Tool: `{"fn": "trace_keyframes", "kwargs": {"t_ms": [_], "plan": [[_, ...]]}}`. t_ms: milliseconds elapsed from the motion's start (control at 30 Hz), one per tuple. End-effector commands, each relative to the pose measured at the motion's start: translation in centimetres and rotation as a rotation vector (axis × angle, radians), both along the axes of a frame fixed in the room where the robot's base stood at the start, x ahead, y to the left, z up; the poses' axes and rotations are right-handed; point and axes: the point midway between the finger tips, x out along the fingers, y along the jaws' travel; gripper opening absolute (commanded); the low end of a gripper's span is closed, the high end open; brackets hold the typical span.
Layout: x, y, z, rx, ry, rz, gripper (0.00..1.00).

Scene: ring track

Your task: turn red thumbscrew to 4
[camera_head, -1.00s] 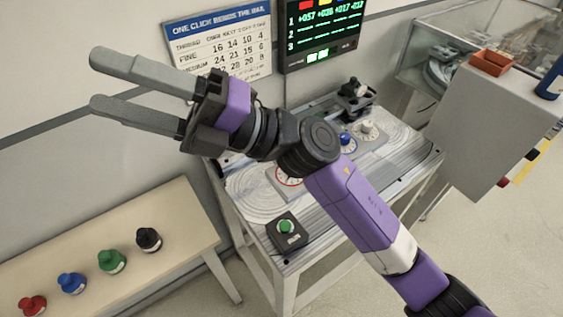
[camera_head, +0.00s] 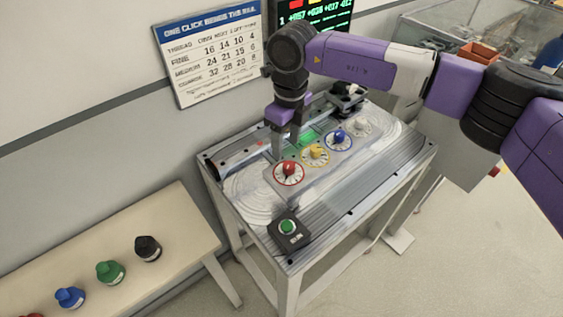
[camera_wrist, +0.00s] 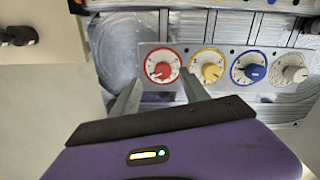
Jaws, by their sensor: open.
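The red thumbscrew (camera_head: 289,171) sits on a white dial with a red rim, at the near left end of a row on the grey plate. In the wrist view the red thumbscrew (camera_wrist: 162,70) shows just beyond and between my fingertips. Its dial numbers are too small to read. My gripper (camera_head: 285,152) points down over the bench, just behind and above the red thumbscrew in the head view. In the wrist view my gripper (camera_wrist: 160,80) is open and empty, one finger on either side. I cannot tell how high the fingertips are above the dial.
Yellow (camera_head: 316,152), blue (camera_head: 338,138) and white (camera_head: 360,126) thumbscrews continue the row. A green button box (camera_head: 288,230) stands at the bench's near corner. A wall chart (camera_head: 212,52) and a display (camera_head: 318,16) are behind.

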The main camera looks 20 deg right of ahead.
Motion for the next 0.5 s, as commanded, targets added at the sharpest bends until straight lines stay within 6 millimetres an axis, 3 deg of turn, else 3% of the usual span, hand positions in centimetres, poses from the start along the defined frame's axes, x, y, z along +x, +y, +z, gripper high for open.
{"fn": "trace_keyframes", "kwargs": {"t_ms": [233, 500], "plan": [[-0.6, -0.8, -1.2, -0.037, 0.025, -0.011, 0.53], [-0.7, -0.7, -5.4, -0.035, 0.025, -0.010, 0.53]]}}
